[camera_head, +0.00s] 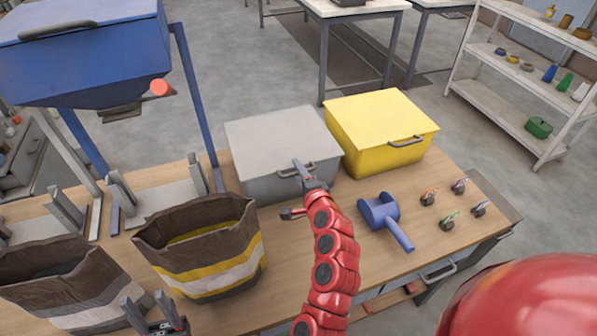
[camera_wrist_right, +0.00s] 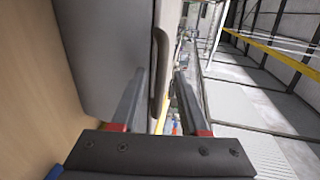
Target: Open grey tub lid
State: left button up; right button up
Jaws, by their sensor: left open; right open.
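The grey tub (camera_head: 262,178) stands on the table with its flat grey lid (camera_head: 282,133) shut. A dark handle (camera_head: 287,173) sits on its front edge. My right gripper (camera_head: 302,182) is open at the right part of this handle. In the right wrist view the open fingers (camera_wrist_right: 159,82) lie on either side of the handle (camera_wrist_right: 162,65), with gaps visible, so it is not gripped. The tub's grey wall (camera_wrist_right: 100,50) fills the left of that view. My left gripper (camera_head: 153,312) is open and empty at the bottom left, in front of the striped bag.
A yellow lidded tub (camera_head: 380,120) stands right beside the grey one. A blue scoop (camera_head: 383,215) and several small coloured clips (camera_head: 449,218) lie to the right. Two striped bags, one brown-and-yellow (camera_head: 205,255), stand left. A blue hopper (camera_head: 85,50) rises behind them.

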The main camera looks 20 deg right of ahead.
grip_shut()
dwell(1.4)
